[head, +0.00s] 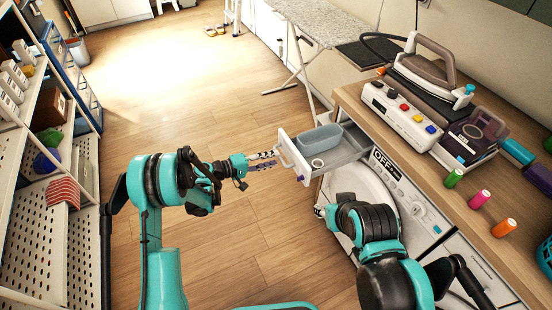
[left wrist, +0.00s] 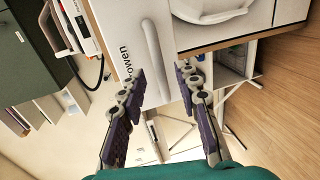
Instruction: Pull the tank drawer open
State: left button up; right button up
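The tank drawer (head: 293,155) stands pulled out from under the wooden counter, above a round-doored white appliance. It holds a blue-grey tub (head: 321,139) and a small white ring (head: 317,163). Its white bar handle (head: 283,154) is on the front; it also shows in the left wrist view (left wrist: 152,50). My left gripper (head: 274,160) is open at the drawer front, its fingertips (left wrist: 162,72) on either side of the handle, with gaps visible. Contact cannot be made out. My right gripper (head: 319,211) is mostly hidden behind its arm, beside the appliance door.
The counter (head: 440,180) on the right bears a steam iron (head: 428,62), its control base (head: 400,115) and several thread spools. An ironing board (head: 313,22) stands behind the drawer. Shelving (head: 30,215) lines the left. The wooden floor between is clear.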

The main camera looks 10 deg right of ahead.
pick_arm(q)
jog(key=v, duration=0.9)
jog(key=shift+a, duration=0.2)
jog(key=s+a+r+m+y, duration=0.1)
jog(key=s+a+r+y, duration=0.2)
jog(key=s+r+y, duration=0.55)
jog(key=s+a+r+m+t+y, duration=0.1)
jog(key=s+a+r+y, duration=0.1)
jog(key=s+a, duration=0.3)
jog(key=s+a+r+m+y, duration=0.2)
jog(key=s+a, duration=0.4)
jog(key=s, duration=0.8)
jog(key=shift+r+t+y, duration=0.4)
jog(key=shift+r+y, duration=0.2)
jog(key=shift+y, duration=0.45)
